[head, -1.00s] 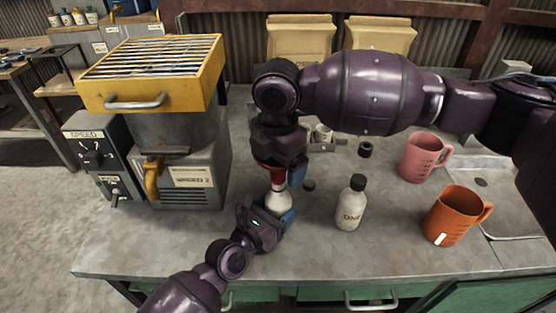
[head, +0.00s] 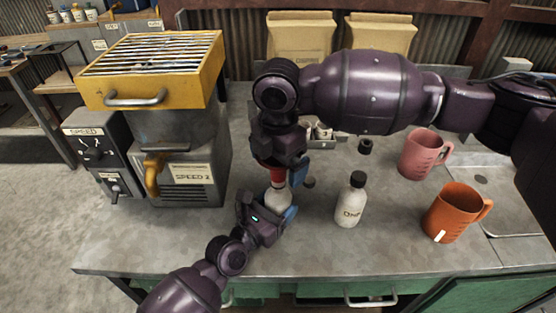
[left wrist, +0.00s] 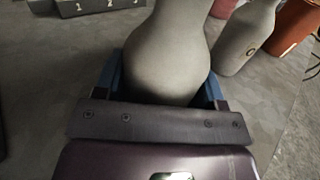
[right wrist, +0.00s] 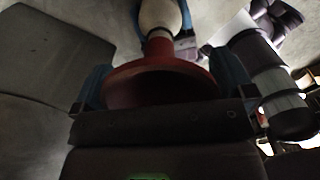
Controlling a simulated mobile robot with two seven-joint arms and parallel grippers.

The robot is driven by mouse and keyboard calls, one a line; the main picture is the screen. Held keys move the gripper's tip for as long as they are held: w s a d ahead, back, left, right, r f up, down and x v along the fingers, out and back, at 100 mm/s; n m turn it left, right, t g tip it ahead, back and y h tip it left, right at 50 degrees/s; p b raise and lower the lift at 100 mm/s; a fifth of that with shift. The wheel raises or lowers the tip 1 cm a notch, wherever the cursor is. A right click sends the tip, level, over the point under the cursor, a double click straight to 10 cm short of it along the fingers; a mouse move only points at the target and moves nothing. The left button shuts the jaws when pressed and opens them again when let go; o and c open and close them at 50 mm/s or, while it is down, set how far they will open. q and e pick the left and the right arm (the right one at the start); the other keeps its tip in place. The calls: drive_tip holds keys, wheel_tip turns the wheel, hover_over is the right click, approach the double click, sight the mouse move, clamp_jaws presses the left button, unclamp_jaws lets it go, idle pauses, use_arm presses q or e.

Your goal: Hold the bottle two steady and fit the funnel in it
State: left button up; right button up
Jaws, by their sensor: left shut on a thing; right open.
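Bottle two (head: 278,199) is a pale bottle standing upright on the bench. My left gripper (head: 274,209) is shut on its body; the left wrist view shows the bottle (left wrist: 168,50) between the blue fingers. The red funnel (head: 278,176) is above the bottle, its spout pointing down at the neck. In the right wrist view the funnel's narrow end (right wrist: 158,48) meets the bottle's neck (right wrist: 159,16) and looks seated in it; how deep is hidden. My right gripper (head: 281,167) is open, with a finger on either side of the funnel.
A white bottle marked ONE (head: 351,200) stands to the right. An orange mug (head: 455,213) and a pink mug (head: 419,155) are farther right. A yellow-topped machine (head: 165,110) stands at left. A small dark ring (head: 365,146) lies behind. The bench front is clear.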

drive_tip(key=shift+r, duration=0.1)
wheel_tip(320, 180, up, 12)
drive_tip(key=shift+f, duration=0.1)
idle(0.4)
use_arm(q)
drive_tip(key=o, duration=1)
